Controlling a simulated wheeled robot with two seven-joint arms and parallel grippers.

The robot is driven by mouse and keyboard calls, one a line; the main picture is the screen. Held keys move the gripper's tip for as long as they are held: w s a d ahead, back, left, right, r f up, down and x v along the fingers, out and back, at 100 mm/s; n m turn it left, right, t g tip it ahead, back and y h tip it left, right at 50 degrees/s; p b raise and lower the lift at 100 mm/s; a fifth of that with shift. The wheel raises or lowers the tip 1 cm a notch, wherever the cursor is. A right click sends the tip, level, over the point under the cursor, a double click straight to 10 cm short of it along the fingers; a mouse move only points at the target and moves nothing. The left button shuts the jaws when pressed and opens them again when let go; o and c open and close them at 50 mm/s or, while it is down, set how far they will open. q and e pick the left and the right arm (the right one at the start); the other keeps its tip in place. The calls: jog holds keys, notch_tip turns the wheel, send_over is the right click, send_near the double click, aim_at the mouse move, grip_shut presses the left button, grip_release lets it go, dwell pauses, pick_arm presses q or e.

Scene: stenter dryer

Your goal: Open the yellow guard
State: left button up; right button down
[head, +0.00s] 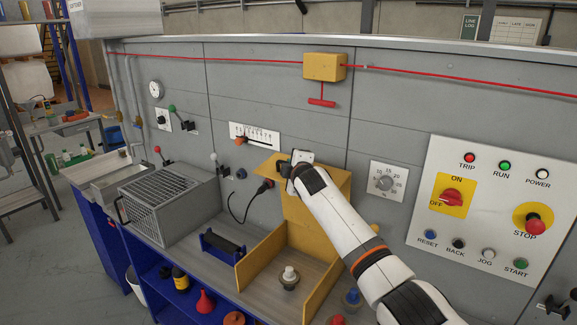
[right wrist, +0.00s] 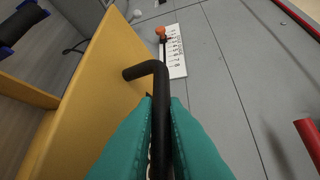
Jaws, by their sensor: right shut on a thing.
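The yellow guard (head: 310,213) stands raised near the grey panel, its plate roughly upright above a yellow-sided bay. In the right wrist view the guard (right wrist: 95,85) fills the left side, with a black bent handle (right wrist: 150,72) on it. My right gripper (head: 291,172) is at the guard's upper edge. Its teal fingers (right wrist: 160,105) are shut around the handle's bar. In the head view the arm hides part of the guard and most of the handle. My left gripper is not in view.
A white-topped knob (head: 289,275) stands in the bay between yellow side walls (head: 262,257). A grey cage (head: 170,207) and a black roller (head: 222,244) lie to the left. A control panel (head: 490,200) is right. A red pull handle (head: 321,102) hangs above.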

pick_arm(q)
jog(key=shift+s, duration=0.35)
pick_arm(e)
jog(key=shift+f, duration=0.15)
jog(key=c, duration=1.5)
grip_release()
